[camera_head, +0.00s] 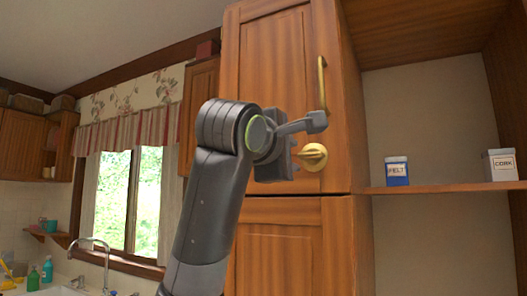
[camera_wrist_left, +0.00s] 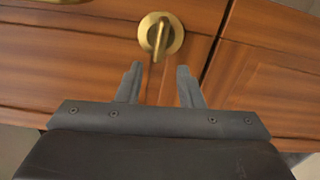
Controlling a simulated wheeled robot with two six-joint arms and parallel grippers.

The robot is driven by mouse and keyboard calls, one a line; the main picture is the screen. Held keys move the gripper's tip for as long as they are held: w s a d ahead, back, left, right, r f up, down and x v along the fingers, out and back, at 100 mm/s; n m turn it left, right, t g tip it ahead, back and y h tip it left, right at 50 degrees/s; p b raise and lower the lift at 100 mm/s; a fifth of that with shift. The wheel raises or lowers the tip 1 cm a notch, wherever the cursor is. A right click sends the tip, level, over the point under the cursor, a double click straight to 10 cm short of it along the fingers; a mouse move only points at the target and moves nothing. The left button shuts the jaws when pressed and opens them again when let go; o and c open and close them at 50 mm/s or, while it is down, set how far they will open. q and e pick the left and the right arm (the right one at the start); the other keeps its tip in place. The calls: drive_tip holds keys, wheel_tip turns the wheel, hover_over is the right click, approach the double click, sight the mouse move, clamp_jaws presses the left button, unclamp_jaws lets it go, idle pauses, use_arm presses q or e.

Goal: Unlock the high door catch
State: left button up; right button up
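The door catch (camera_head: 314,157) is a round brass plate with a brass turn lever, low on the tall wooden cupboard door (camera_head: 273,65). In the left wrist view the catch (camera_wrist_left: 161,35) sits just ahead of the fingertips, its lever pointing down the picture towards the gap between them. My left gripper (camera_head: 290,158) is close beside the catch in the head view, its fingers mostly hidden by its own body. In the left wrist view my left gripper (camera_wrist_left: 158,72) has its fingers spread apart with nothing between them. My right gripper is out of view.
A vertical brass handle (camera_head: 322,83) stands on the door above the catch. To the right, an open shelf (camera_head: 450,188) holds a blue jar labelled FELT (camera_head: 397,171) and a white box labelled CORK (camera_head: 499,165). A window (camera_head: 130,205) and sink tap (camera_head: 97,250) are at left.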

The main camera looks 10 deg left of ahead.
use_arm(q)
drive_tip(key=b+v, duration=0.4)
drive_tip(key=v, duration=1)
drive_tip(key=shift+b, duration=0.3)
